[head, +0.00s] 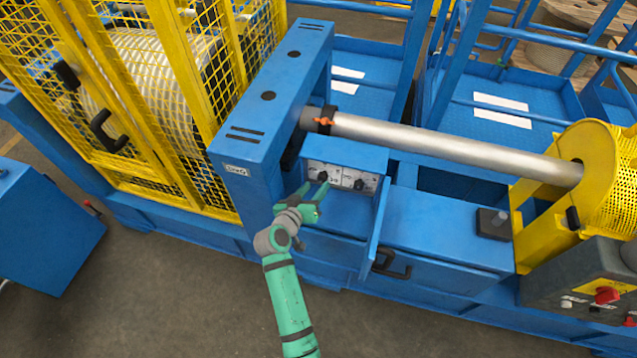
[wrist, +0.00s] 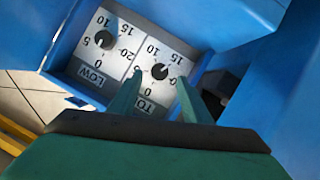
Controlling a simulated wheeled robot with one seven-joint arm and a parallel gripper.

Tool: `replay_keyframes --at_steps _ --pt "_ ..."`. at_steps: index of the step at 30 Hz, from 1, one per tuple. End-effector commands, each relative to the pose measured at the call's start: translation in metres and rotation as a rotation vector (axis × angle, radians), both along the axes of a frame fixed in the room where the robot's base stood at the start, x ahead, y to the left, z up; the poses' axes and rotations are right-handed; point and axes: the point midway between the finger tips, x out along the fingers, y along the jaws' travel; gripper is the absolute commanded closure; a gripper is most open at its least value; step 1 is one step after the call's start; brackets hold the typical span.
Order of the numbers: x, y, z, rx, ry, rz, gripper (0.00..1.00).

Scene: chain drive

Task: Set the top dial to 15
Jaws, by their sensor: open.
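The dial panel (head: 340,178) sits in an open blue box below the steel shaft. In the wrist view the top dial is a black knob (wrist: 159,71) on a white plate with numbers around it; its label is partly covered by a finger. Its pointer setting is too small to read surely. The low dial (wrist: 104,40) is on the plate to its left, labelled LOW. My gripper (head: 315,190) is at the panel's left side in the head view. In the wrist view my gripper (wrist: 160,82) is open, its green fingers on either side below the top dial. Contact cannot be told.
The box's blue door (head: 376,228) stands open to the right of my gripper. A blue post (head: 262,120) rises at the left. The steel shaft (head: 450,148) runs above the box. A yellow mesh guard (head: 150,100) stands farther left. Open floor lies in front.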

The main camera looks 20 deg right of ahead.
Motion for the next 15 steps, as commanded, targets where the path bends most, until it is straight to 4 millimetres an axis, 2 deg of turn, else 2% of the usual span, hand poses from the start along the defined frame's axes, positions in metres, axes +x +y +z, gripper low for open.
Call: replay_keyframes --at_steps 6,15 --pt "-0.027 0.025 0.013 0.0 0.001 0.001 0.56" --pt "-0.041 0.038 0.021 -0.001 0.001 0.0 0.56"
